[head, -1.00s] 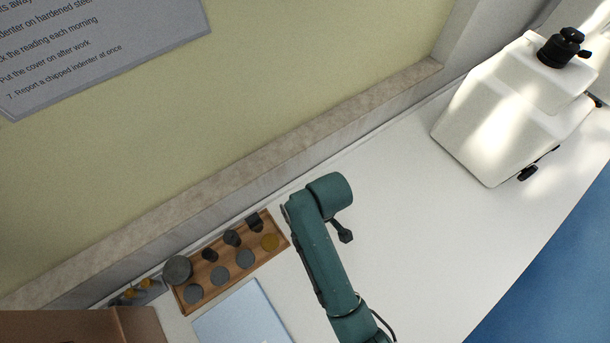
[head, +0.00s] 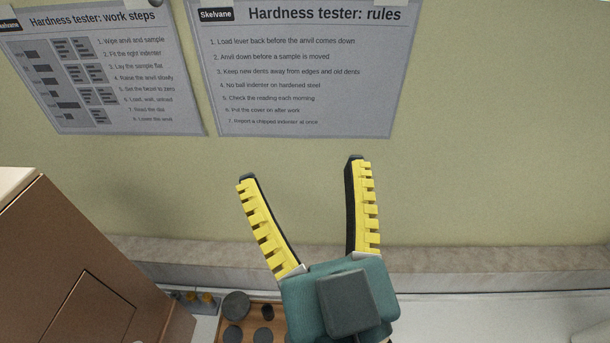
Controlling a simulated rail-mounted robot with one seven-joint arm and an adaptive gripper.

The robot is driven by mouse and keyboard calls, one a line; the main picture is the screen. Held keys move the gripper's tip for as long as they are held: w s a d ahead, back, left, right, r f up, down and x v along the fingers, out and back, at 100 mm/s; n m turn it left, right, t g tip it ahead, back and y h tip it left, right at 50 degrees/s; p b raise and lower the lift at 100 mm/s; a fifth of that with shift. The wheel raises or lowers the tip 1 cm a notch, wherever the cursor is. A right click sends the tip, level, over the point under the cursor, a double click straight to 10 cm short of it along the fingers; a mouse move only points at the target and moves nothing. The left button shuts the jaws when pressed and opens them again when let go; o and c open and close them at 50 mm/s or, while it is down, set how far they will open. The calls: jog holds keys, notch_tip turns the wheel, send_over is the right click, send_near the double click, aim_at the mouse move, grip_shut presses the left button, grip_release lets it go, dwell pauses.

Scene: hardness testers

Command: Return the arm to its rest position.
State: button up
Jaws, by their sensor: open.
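My gripper (head: 302,172) shows in the lower middle of the head view. Its two yellow ribbed fingers with dark backs are spread apart and point up, in front of the yellow-green wall. Nothing is between them. The teal gripper body covers part of the bench behind it. The rest of my arm is mostly out of the picture.
A wooden tray (head: 228,338) with grey discs and dark pieces sits at the bottom, partly hidden by my gripper. A small holder with yellow-topped pieces (head: 201,300) is beside it. A brown cabinet (head: 85,270) stands at left. Two posters (head: 305,70) (head: 105,70) hang above a stone ledge (head: 180,258).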

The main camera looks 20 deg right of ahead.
jog(key=shift+s+a+r, duration=0.1)
jog(key=shift+s+r, duration=0.1)
jog(key=shift+r, duration=0.05)
